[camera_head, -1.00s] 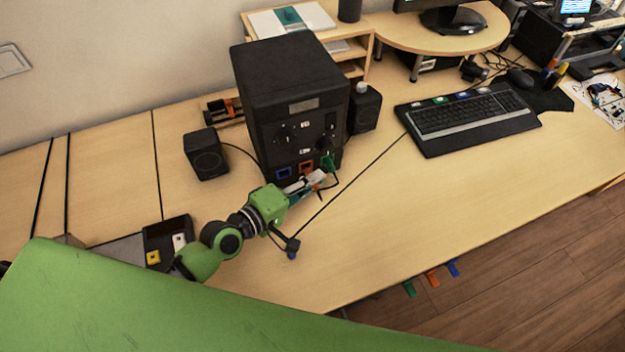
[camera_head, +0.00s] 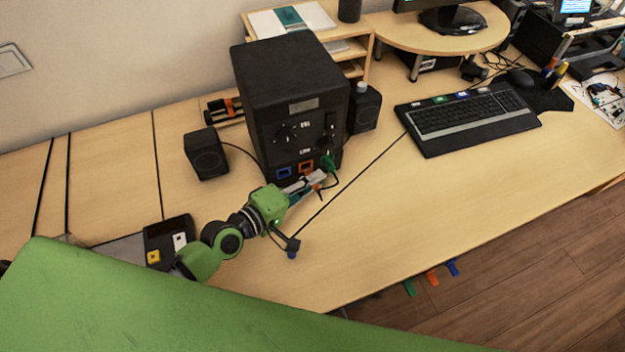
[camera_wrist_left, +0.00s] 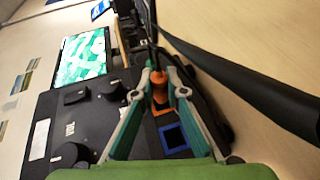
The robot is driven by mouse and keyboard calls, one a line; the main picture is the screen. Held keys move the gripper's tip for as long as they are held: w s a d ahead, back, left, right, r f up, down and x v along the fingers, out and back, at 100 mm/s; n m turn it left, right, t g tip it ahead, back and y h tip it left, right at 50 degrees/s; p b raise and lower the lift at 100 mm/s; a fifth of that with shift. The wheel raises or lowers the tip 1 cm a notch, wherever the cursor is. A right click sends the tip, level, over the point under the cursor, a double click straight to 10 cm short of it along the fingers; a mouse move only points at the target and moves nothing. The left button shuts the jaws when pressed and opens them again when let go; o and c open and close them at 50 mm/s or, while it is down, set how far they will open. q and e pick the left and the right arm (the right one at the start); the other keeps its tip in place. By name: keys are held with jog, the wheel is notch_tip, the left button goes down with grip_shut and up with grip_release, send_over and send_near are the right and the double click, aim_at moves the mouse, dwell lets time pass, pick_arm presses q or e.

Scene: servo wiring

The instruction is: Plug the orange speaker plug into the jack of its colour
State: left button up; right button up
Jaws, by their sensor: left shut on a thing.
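The black speaker box (camera_head: 290,95) stands on the desk with a blue jack (camera_head: 284,172), an orange jack (camera_head: 306,167) and a green jack low on its front. A green plug (camera_head: 328,162) is at the green jack. My left gripper (camera_head: 318,180) is in front of these jacks. In the left wrist view its fingers (camera_wrist_left: 160,84) are shut on the orange plug (camera_wrist_left: 158,80). The orange jack shows just below the fingertips in that view, and the blue jack (camera_wrist_left: 173,137) is beside it. I cannot tell whether the plug is inside the jack. My right gripper is not in view.
Small black speakers stand left (camera_head: 206,154) and right (camera_head: 365,108) of the box. A keyboard (camera_head: 468,116) lies to the right. A dark cable runs across the desk, and a black strip crosses close to the wrist camera. The desk's front right is clear.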

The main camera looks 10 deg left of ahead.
aim_at(307, 170)
pick_arm(q)
jog(key=shift+w+a+b, duration=0.35)
jog(key=shift+w+a, duration=0.1)
jog(key=shift+w, duration=0.2)
jog(key=shift+w+a+b, duration=0.3)
jog(key=shift+w+a, duration=0.15)
jog(key=shift+w, duration=0.15)
dwell(0.3)
jog(key=o, duration=0.9)
jog(key=shift+r, duration=0.1)
jog(key=v, duration=1.2)
jog(key=shift+s+d, duration=0.1)
